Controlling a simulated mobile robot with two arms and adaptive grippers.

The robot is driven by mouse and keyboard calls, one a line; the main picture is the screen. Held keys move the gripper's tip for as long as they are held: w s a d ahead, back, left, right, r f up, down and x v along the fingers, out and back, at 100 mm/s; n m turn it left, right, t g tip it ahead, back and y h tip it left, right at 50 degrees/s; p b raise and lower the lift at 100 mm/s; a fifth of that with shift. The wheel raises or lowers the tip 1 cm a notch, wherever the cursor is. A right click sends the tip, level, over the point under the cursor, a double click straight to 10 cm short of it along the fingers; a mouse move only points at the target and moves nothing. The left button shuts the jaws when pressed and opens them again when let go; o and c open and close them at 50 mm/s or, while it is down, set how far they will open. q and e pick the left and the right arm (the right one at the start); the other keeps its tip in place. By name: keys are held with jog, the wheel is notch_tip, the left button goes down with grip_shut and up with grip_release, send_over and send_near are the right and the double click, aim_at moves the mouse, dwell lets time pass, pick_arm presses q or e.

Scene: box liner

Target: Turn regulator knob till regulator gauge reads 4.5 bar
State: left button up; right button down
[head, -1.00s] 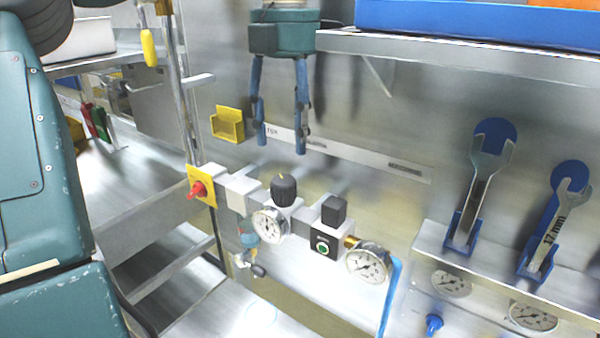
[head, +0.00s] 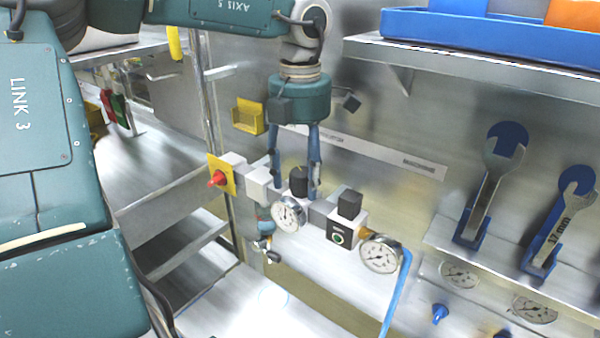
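The black regulator knob (head: 299,182) stands upright on top of the regulator body in the wall-mounted air line. The round white regulator gauge (head: 289,214) is on the front just below it; its needle is too small to read. My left gripper (head: 296,190) points down from above, with one blue finger on each side of the knob. A gap shows between the left finger and the knob; the right finger looks close beside it, and I cannot tell whether it touches. My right gripper is not in view.
A red knob on a yellow plate (head: 220,176) sits left on the line. A black block with a green button (head: 343,228) and a second gauge (head: 381,254) with a blue hose are right. Wrenches (head: 492,185) hang farther right, below a shelf (head: 480,62).

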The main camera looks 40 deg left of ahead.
pick_arm(q)
jog(key=c, duration=0.4)
jog(key=shift+w, duration=0.15)
jog(key=c, duration=0.6)
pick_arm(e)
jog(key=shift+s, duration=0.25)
pick_arm(q)
jog(key=shift+f+m, duration=0.1)
jog(key=shift+m, duration=0.3)
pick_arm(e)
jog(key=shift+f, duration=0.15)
